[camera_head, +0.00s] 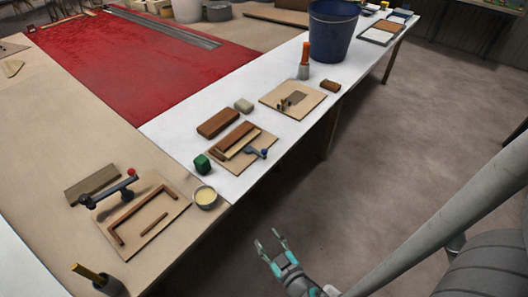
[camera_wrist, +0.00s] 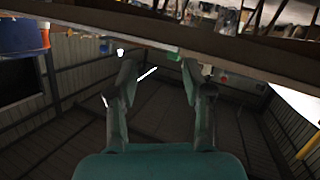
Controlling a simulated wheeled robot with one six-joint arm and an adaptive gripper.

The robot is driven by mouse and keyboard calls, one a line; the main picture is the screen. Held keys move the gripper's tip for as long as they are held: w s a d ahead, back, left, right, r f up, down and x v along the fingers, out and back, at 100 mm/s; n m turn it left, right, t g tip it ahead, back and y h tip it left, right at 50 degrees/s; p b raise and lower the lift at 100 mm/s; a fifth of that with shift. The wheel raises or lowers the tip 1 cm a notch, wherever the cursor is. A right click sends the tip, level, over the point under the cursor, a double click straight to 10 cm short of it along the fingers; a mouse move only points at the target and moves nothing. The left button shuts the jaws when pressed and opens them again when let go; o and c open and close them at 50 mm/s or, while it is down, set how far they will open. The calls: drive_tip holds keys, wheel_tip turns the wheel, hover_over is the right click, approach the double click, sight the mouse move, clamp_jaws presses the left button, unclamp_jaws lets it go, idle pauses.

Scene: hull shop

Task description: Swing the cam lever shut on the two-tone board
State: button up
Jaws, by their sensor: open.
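The two-tone board (camera_head: 260,136), pale with dark brown and light wood strips on it, lies on the white bench top in the head view. A cam lever with a blue knob (camera_head: 263,153) sticks out at its right front side, toward the bench edge. My gripper (camera_head: 268,240) is open and empty, out over the floor, in front of and below the board in the picture, well apart from it. In the wrist view my gripper's two fingers (camera_wrist: 159,76) are spread with nothing between them. I cannot make out the board or lever there.
A red-knobbed lever (camera_head: 131,173) stands by a framed board at left. A blue bucket (camera_head: 333,32) stands farther back. The floor (camera_head: 400,130) beside the bench is clear.

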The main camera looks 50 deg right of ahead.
drive_tip(key=w+d+r+m+h, duration=0.1)
drive_tip(key=w+d+m+h, duration=0.15)
drive_tip(key=w+d, duration=0.55)
drive_tip(key=m+h, duration=0.1)
drive_tip(key=h, duration=0.3)
approach(264, 154)
drive_tip(key=shift+g, duration=0.3)
drive_tip(key=x, duration=1.1)
drive_tip(key=shift+w+r, duration=0.1)
drive_tip(key=shift+r, duration=0.15)
drive_tip(key=shift+c, duration=0.2)
clamp_jaws()
